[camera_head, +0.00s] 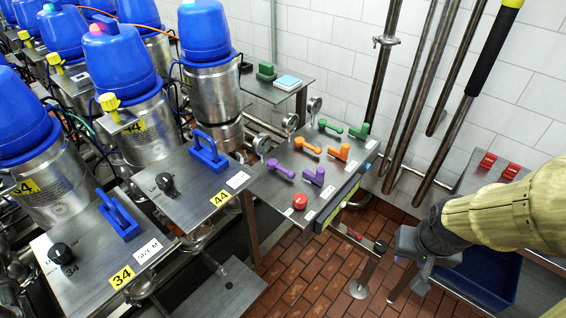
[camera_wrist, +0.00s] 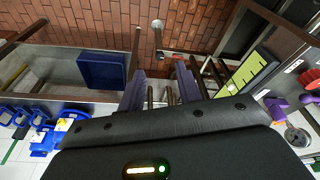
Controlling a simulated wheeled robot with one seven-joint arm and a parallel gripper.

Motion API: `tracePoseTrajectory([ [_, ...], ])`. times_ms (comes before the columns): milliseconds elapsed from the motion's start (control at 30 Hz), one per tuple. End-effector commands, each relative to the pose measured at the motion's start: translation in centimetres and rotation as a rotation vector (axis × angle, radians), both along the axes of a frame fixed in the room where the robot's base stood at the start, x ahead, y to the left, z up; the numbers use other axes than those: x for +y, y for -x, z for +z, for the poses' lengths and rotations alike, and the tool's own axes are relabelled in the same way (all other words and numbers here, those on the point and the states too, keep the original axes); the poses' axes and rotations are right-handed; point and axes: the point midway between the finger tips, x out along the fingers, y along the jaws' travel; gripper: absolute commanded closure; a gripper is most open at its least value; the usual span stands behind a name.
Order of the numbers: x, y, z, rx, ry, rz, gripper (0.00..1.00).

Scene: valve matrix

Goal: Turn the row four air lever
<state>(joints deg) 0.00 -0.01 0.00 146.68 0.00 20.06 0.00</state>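Plate 44 (camera_head: 190,205) carries a blue lever handle (camera_head: 208,152) and a black knob (camera_head: 166,184). Plate 34 (camera_head: 80,285) has a similar blue handle (camera_head: 119,215). I cannot read which is the row four air lever. My gripper (camera_head: 408,262) hangs right of the panel, clear of it. In the wrist view its two fingers (camera_wrist: 160,78) are apart, with nothing between them. Purple handles (camera_wrist: 275,108) show at right there.
Steel kegs with blue caps (camera_head: 207,35) crowd the left. Vertical pipes (camera_head: 384,65) stand along the tiled wall. A blue tray (camera_head: 488,280) lies at lower right, under my arm. The brick floor (camera_head: 310,270) has a low post (camera_head: 362,285) near my gripper.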

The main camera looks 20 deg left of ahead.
Motion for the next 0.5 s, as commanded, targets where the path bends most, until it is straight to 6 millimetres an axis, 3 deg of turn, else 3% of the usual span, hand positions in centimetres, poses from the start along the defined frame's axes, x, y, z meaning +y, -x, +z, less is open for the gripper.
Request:
tracePoseTrajectory([
  [133, 0.2, -0.3, 0.3, 0.0, 0.002, 0.011, 0.66],
  [233, 1.0, -1.7, 1.1, 0.004, 0.008, 0.058, 0.66],
  [367, 3.7, -5.0, 3.2, 0.018, 0.031, 0.19, 0.66],
  [500, 8.4, -9.6, 6.1, 0.038, 0.072, 0.385, 0.66],
])
